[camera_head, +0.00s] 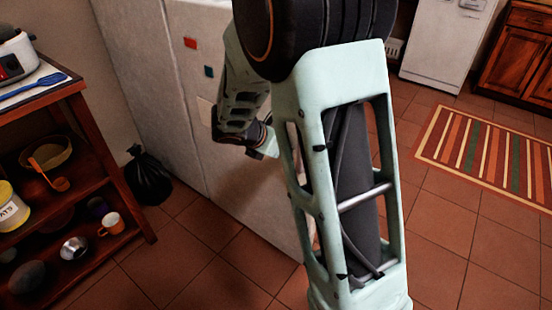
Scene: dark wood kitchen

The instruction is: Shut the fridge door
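A large white fridge-like cabinet (188,75) stands at the left centre, with a red and a teal magnet and a pale note on its face. A vertical edge separates this face from the greyer panel to its left. My arm hides much of its right part, so I cannot tell how far its door is open. My gripper (264,146) is at the end of the dark and pale green arm, in front of the white face. Its fingers are small and partly hidden. I cannot tell whether it touches the door or is open.
A wooden shelf unit (118,188) with a toaster-like appliance, mug and bowls stands at the left. A black bag (147,177) lies beside the cabinet. A striped rug (490,155), another white appliance (440,45) and wooden cupboards (515,55) are at the right. Tiled floor is clear in front.

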